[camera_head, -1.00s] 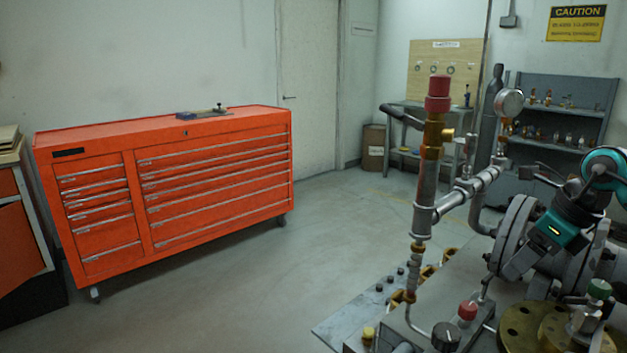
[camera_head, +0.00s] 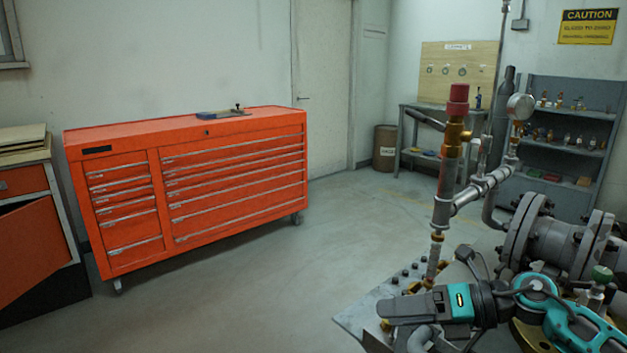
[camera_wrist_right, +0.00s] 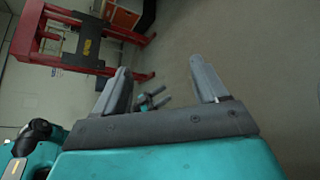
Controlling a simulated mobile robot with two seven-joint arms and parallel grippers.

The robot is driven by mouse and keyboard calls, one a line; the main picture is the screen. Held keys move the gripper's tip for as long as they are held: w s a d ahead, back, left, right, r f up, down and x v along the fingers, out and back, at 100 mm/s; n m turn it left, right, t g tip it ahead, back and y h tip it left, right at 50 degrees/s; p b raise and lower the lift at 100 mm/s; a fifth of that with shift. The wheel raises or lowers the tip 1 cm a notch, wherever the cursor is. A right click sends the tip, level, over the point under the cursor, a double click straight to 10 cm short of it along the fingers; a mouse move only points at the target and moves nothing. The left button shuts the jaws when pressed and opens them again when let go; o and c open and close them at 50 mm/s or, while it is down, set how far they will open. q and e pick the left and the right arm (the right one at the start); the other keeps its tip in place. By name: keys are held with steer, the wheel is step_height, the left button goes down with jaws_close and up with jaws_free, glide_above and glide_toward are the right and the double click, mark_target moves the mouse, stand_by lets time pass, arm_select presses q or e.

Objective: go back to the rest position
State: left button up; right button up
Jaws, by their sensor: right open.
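My right gripper (camera_head: 390,306) is low in the head view, in front of the pipe assembly, with its arm coming in from the lower right. It points left. In the right wrist view its two grey fingers (camera_wrist_right: 160,64) stand wide apart with nothing between them but the floor and things farther off. A small teal and grey part with two prongs (camera_wrist_right: 150,101) shows beyond the fingers and looks like my left gripper. It is too small to tell its state. The head view does not show my left gripper.
The pipe assembly with a red-capped valve (camera_head: 457,98) and gauge (camera_head: 520,106) stands close behind my right gripper. A flanged pipe (camera_head: 555,240) is at the right. The orange tool chest (camera_head: 235,192) stands left, with clear floor before it. A red frame (camera_wrist_right: 85,25) shows in the wrist view.

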steer(key=s+a+m+t+y, duration=0.2)
steer(key=a+m+t+y, duration=0.15)
steer(key=m, duration=0.35)
arm_select(q)
steer(key=shift+s+a+r+y+p, duration=0.35)
steer(key=shift+r+p, duration=0.35)
steer(key=shift+p, duration=0.55)
arm_select(e)
steer(key=s+d+f+m+t+h, duration=0.1)
steer(key=s+f+m+h, duration=0.4)
steer(key=m, duration=0.5)
steer(key=s+d+f+m+t+h, duration=0.1)
steer(key=s+d+f+m+h, duration=0.2)
steer(key=f+m, duration=0.6)
steer(key=s+d+f+m+t+h, duration=0.1)
steer(key=s+d+f+m+h, duration=0.2)
steer(key=s+f+m+h, duration=0.4)
steer(key=s+f+m, duration=0.1)
steer(key=m, duration=0.3)
steer(key=shift+s+m, duration=0.35)
steer(key=shift+m, duration=0.05)
arm_select(q)
steer(key=shift+s, duration=0.1)
arm_select(e)
steer(key=shift+d, duration=0.1)
